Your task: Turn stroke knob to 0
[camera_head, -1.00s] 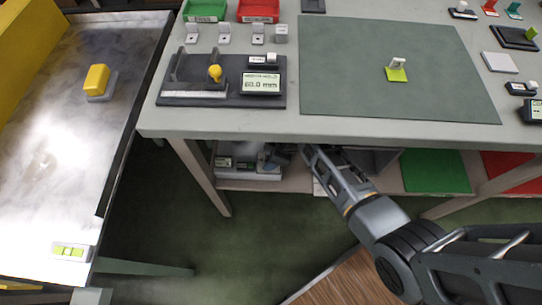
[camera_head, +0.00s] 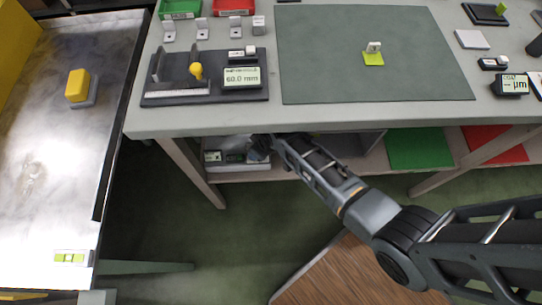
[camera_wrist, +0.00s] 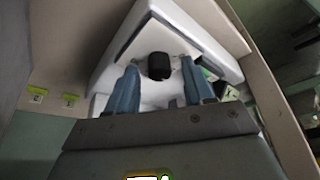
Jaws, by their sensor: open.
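In the wrist view, a round black knob (camera_wrist: 159,66) stands on the sloped face of a white device (camera_wrist: 190,30). My gripper (camera_wrist: 158,70) has its two bluish fingers apart, one on each side of the knob; I cannot tell whether they touch it. No pointer or scale reading on the knob can be made out. In the head view, my gripper (camera_head: 262,147) reaches under the table to the lower shelf, where the device (camera_head: 225,158) is mostly hidden by the table edge and my arm.
The tabletop (camera_head: 200,121) overhangs the shelf closely. A measuring fixture with a yellow knob (camera_head: 196,70) and a display reading 60.0 mm (camera_head: 242,78) is on top. Shelf walls (camera_wrist: 262,75) flank the device. A green panel (camera_head: 418,148) lies right on the shelf.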

